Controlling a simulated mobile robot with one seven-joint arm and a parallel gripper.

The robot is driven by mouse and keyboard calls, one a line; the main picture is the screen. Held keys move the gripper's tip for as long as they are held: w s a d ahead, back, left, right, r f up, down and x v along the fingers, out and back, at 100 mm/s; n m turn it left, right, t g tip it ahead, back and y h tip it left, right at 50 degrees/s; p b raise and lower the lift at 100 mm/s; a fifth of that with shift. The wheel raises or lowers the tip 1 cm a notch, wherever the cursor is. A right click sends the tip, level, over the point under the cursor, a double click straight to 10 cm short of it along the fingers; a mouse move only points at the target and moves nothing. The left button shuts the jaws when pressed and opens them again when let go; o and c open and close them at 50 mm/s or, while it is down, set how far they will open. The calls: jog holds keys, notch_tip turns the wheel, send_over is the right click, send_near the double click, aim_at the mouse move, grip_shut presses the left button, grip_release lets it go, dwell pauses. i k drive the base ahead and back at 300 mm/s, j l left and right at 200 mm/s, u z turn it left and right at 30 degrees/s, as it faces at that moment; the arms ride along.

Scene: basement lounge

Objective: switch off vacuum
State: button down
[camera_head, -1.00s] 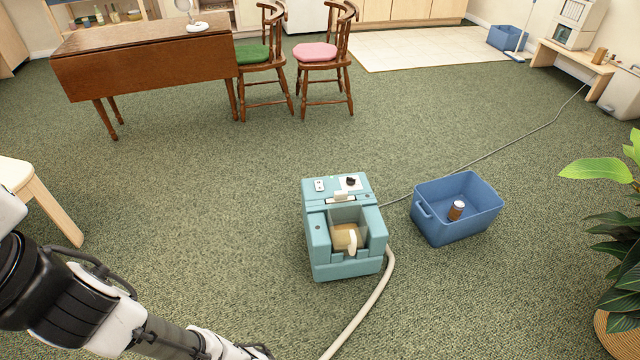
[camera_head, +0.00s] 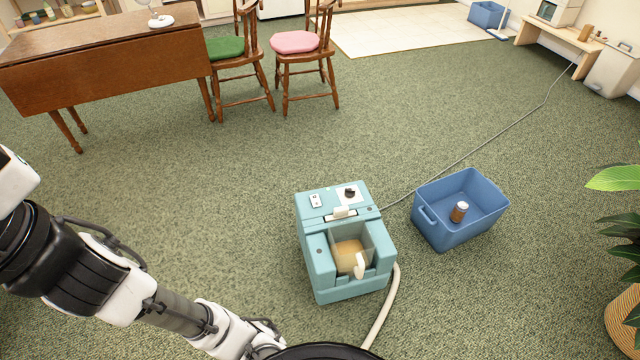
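The vacuum (camera_head: 318,262) is a boxy teal machine standing on the carpet just right of the middle. Its top carries a small white plate with dark marks (camera_head: 316,201) and a black knob on a white plate (camera_head: 350,193). I cannot tell the knob's setting. An open bay in its front shows a tan inside and a white handle-like part. A pale hose (camera_head: 382,318) runs from its right side to the bottom edge. My arm reaches in from the lower left to the bottom edge, left of and apart from the vacuum. My gripper's fingers do not show.
A blue bin (camera_head: 440,226) with a brown jar (camera_head: 459,212) stands close right of the vacuum. A grey cord (camera_head: 480,147) runs from behind the vacuum to the back right. A plant (camera_head: 622,250) is at right. A wooden table (camera_head: 110,62) and chairs stand behind; carpet between is clear.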

aim_at(315, 200)
jog(key=i+j+z, duration=0.15)
jog(key=i+j, duration=0.25)
jog(key=i+j+z, duration=0.15)
jog(key=i+j, duration=0.25)
jog(key=i+j+z, duration=0.15)
jog(key=i+j, duration=0.2)
jog(key=j, duration=0.25)
